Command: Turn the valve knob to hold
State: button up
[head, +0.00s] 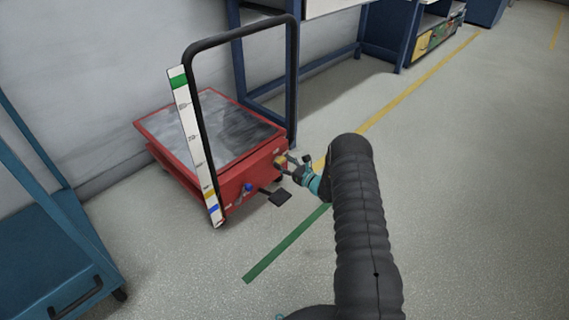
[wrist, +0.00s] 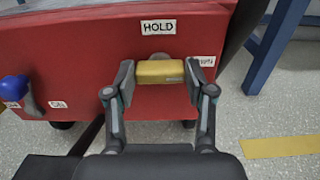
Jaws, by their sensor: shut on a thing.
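The valve knob (wrist: 160,72) is a yellow bar on the red side face of a lift cart, lying level across the wrist view. A HOLD label (wrist: 158,27) is just above it. Another label (wrist: 205,61), partly covered by a finger, is to its right. My gripper (wrist: 160,80) is shut on the knob, one finger at each end. In the head view, my gripper (head: 293,169) reaches the knob (head: 280,161) at the cart's right end. I cannot make out a pointer mark on the knob.
The red cart (head: 257,172) has a black handle (head: 240,32), a scale strip (head: 195,140), a blue-tipped lever (head: 247,188) and a black pedal (head: 280,198). A teal cart (head: 40,245) stands left. A blue bench (head: 362,30) stands behind. The floor in front is clear.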

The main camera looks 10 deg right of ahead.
jog(key=shift+f, duration=0.1)
jog(key=n+b, duration=0.3)
jog(key=b, duration=0.1)
jog(key=shift+f+n+b, duration=0.15)
jog(key=shift+n+b, duration=0.15)
jog(key=n+b, duration=0.2)
jog(key=n, duration=0.1)
jog(key=shift+n, duration=0.3)
jog(key=n, duration=1)
jog(key=shift+s+n, duration=0.1)
jog(key=shift+n, duration=0.2)
jog(key=o, duration=1.2)
jog(key=shift+c, duration=0.2)
jog(key=shift+a, duration=0.1)
